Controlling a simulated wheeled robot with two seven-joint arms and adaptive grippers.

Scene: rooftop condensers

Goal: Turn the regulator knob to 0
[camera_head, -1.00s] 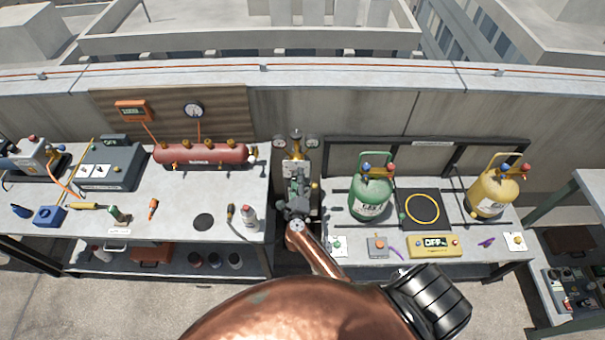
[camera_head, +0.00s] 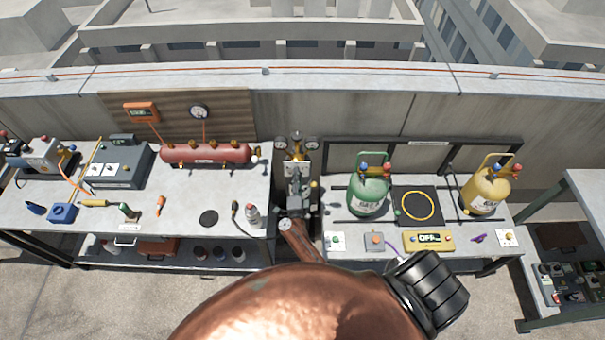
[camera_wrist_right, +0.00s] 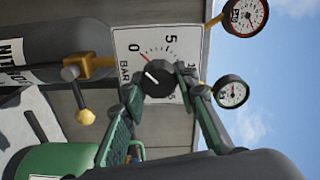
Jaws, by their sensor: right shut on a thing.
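The regulator knob (camera_wrist_right: 159,79) is black and round, in front of a white scale plate (camera_wrist_right: 150,45) marked 0, 5, 10 and BAR in the right wrist view. A short red mark lies near the 0. The knob's white pointer line leans to the upper left, roughly toward that red mark; whether it is exactly at 0 I cannot tell. My right gripper (camera_wrist_right: 165,88) is shut on the knob, a finger on each side. In the head view my right gripper (camera_head: 296,185) reaches between the two benches and covers the knob. My left gripper is not in view.
The left bench (camera_head: 180,215) holds a red tank (camera_head: 207,153).

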